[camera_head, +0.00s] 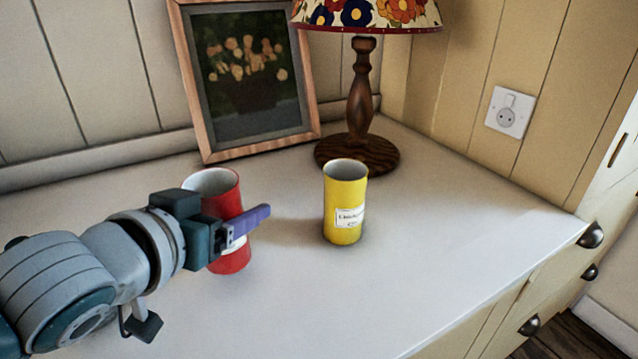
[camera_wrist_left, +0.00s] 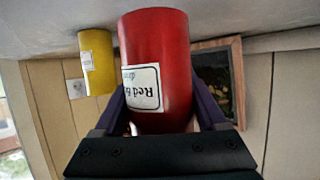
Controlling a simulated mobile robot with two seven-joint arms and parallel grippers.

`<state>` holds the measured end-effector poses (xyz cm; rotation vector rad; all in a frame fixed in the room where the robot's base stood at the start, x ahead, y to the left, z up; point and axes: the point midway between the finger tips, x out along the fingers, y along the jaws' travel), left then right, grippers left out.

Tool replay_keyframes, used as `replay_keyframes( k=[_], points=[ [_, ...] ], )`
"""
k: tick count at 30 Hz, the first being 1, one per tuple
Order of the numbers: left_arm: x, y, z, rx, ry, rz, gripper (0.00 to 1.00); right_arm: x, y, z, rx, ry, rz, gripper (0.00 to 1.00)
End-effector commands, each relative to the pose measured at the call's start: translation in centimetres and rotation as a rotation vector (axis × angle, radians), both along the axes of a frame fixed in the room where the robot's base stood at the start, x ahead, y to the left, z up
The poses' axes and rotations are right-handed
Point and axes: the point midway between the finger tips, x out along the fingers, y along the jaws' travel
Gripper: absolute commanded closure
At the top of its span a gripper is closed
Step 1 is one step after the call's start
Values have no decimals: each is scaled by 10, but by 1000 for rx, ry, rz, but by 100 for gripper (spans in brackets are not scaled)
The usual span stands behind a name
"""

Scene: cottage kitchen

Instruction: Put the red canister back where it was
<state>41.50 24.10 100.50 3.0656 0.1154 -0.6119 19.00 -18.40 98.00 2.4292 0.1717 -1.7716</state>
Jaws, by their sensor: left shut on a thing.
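The red canister (camera_head: 232,258) stands upright at the left of the white counter in the head view, open at the top, partly hidden by my gripper. My left gripper (camera_head: 240,226) is shut on it, with a purple finger across its side. In the left wrist view the red canister (camera_wrist_left: 172,62) appears upside down between the two purple fingers (camera_wrist_left: 165,112), with a white label on it. I cannot tell whether its base touches the counter. My right gripper is not in view.
A yellow canister (camera_head: 346,188) stands to the right of the red one, apart from it. A lamp (camera_head: 361,95) and a framed picture (camera_head: 246,72) stand behind. The counter (camera_head: 430,220) is clear at the right, up to its front edge.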

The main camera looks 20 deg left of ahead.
Motion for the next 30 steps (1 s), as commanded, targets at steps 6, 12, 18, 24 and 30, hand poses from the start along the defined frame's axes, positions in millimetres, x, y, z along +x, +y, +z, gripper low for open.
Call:
replay_keyframes(
  k=[6, 12, 18, 24, 30],
  points=[
    [0, 0, -33, -1, 1, 1, 95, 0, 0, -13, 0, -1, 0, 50],
    [0, 0, -34, 0, -1, -1, 95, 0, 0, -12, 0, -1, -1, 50],
    [0, 0, -38, 0, 0, 0, 95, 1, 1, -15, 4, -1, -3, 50],
    [0, 0, -37, 1, 1, 0, 4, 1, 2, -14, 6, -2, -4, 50],
    [0, 0, -37, 1, 1, 0, 0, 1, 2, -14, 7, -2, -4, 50]
  ],
)
